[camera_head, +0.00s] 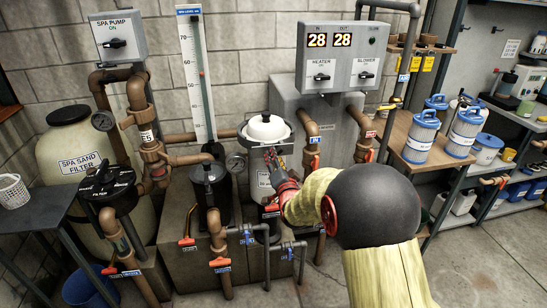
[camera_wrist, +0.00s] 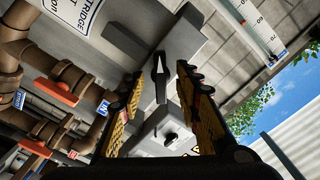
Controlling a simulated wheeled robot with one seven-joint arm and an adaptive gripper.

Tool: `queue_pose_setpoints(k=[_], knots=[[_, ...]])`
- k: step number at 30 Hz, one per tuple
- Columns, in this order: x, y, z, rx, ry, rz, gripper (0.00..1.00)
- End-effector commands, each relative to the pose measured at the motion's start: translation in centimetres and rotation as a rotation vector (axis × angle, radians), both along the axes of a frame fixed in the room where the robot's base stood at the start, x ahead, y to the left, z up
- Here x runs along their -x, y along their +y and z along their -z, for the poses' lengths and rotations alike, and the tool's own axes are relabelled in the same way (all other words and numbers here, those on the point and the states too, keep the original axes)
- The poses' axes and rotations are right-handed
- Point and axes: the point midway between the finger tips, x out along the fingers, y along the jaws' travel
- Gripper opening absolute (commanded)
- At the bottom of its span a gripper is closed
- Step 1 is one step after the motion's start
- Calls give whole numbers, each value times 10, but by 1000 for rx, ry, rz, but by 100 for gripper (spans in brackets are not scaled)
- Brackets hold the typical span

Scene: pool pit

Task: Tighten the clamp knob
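The cartridge filter housing has a white domed lid (camera_head: 266,128) with a metallic band around it, in the head view. My gripper (camera_head: 271,155) is in front of it, just below the band. In the wrist view, my gripper (camera_wrist: 159,70) is open, with a finger on each side of a dark, narrow knob-like part (camera_wrist: 160,82). This part lines up with the gap and looks like the clamp knob. Clear space shows on both sides of it; I cannot tell its depth from the fingertips. In the head view my gripper hides the clamp knob.
Brown pipes (camera_head: 310,130) run beside the housing. A grey heater and blower panel (camera_head: 342,60) hangs behind it. A tall level gauge (camera_head: 196,75) stands to its left. A black pump pot (camera_head: 210,185) and valves with orange handles (camera_head: 219,262) stand below left.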

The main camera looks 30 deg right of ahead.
Motion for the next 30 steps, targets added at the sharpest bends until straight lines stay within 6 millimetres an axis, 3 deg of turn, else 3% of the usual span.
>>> queue_pose_setpoints(k=[11,30], knots=[[2,0,-1,0,-1,0,33],[67,19,-1,0,-1,0,33]])
